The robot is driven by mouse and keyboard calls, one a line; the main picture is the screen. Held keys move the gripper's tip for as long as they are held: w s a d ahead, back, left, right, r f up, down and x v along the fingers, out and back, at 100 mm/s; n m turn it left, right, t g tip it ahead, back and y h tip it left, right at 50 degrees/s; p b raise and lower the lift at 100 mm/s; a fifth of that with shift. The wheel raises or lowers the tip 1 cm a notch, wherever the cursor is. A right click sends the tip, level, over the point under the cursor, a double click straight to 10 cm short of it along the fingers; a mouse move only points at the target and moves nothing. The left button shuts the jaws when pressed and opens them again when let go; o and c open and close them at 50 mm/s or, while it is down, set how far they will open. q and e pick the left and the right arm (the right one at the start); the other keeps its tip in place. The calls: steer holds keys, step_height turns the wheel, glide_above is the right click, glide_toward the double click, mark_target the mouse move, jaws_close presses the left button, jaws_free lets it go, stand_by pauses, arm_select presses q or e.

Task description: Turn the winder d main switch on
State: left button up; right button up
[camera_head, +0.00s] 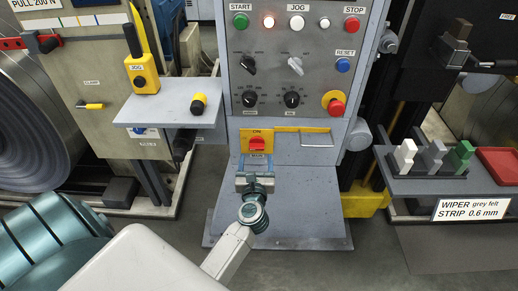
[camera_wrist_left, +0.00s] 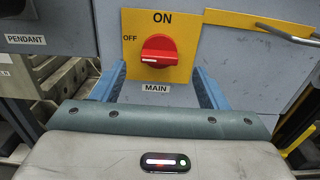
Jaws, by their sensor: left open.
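The main switch is a red knob (camera_head: 257,144) on a yellow plate at the lower front of the grey control panel (camera_head: 292,60). In the left wrist view the red knob (camera_wrist_left: 158,50) lies level, its white mark at the left end, on the side of the OFF label. ON is printed above it and a MAIN label (camera_wrist_left: 157,88) sits below. My left gripper (camera_head: 257,172) is just below and in front of the switch. In the wrist view its open blue fingers (camera_wrist_left: 160,72) stand left and right of the knob, with nothing between them. My right gripper is not in view.
A grey shelf (camera_head: 150,113) with a yellow pendant (camera_head: 142,75) juts out at left. Push buttons and dials are above. A shelf with small grey, white and green blocks (camera_head: 433,156) stands at right.

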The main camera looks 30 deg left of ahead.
mark_target(257, 149)
arm_select(q)
steer(key=x, duration=0.5)
steer(key=shift+w, duration=0.1)
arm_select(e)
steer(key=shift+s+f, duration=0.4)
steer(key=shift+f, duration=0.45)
arm_select(q)
steer(key=c, duration=1)
